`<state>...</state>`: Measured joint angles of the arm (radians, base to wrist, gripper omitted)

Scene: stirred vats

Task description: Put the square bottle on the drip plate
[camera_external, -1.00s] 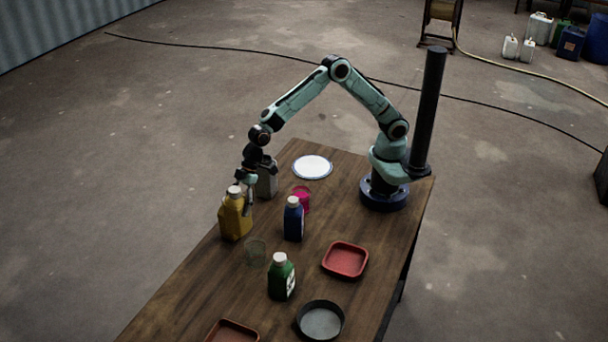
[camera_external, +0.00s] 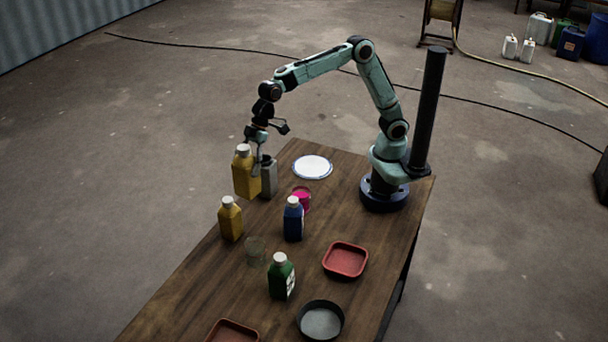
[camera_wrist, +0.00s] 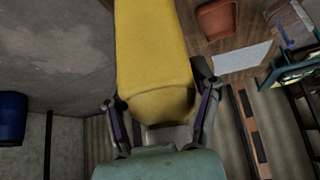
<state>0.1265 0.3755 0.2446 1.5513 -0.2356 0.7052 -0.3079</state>
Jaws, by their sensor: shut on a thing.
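A yellow square-sided bottle (camera_external: 246,177) with a white cap hangs upright in my gripper (camera_external: 258,150), above the table's far left edge. In the wrist view the yellow bottle (camera_wrist: 152,55) fills the middle, between the two fingers of my gripper (camera_wrist: 165,112). A white round plate with a blue rim (camera_external: 312,168), which looks like the drip plate, lies empty on the table, to the right of the held bottle.
A grey container (camera_external: 269,180) stands just behind and right of the held bottle. A smaller yellow bottle (camera_external: 230,222), pink cup (camera_external: 302,198), blue bottle (camera_external: 293,224), clear glass (camera_external: 255,251), green bottle (camera_external: 281,282), red tray (camera_external: 345,261) and dark pan (camera_external: 320,321) stand nearer.

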